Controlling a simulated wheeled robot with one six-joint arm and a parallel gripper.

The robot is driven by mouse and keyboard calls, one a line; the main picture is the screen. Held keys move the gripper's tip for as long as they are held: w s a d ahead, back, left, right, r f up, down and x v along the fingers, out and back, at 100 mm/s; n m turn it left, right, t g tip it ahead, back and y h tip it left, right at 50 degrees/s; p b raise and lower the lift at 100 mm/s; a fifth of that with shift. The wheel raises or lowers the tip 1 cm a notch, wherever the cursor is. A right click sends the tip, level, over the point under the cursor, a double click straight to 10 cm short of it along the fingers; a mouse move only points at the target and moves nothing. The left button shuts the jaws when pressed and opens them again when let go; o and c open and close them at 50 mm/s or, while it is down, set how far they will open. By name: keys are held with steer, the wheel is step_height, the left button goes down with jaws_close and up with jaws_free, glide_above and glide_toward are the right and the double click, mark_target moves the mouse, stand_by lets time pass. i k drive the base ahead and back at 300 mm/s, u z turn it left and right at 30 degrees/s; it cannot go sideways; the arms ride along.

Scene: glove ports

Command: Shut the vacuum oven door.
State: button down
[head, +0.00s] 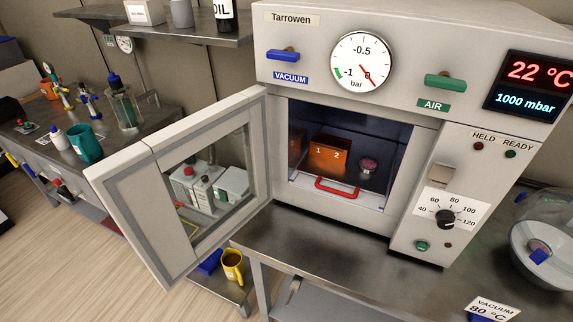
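The vacuum oven (410,124) stands on a metal bench, a grey-white box with a dial gauge and a display reading 22 °C and 1000 mbar. Its door (150,160) is swung wide open to the left, with a glass window (212,190) facing me. The oven chamber (345,128) is exposed. Inside it are an orange block marked 1 and 2 (329,155), a small round dish (368,165) and a tray with a red handle (338,190). The red handle is at the chamber's front edge. My gripper is not in view.
A glass bowl (545,258) and a "VACUUM 80 °C" card (493,308) lie on the right of the bench (340,255). A cluttered side bench is at left. Wooden floor shows at lower left.

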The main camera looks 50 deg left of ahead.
mark_target(130, 184)
steer(key=z, duration=1.4)
steer(key=k, duration=2.5)
steer(key=u, duration=0.45)
steer(key=k, duration=0.3)
steer(key=u, duration=1.3)
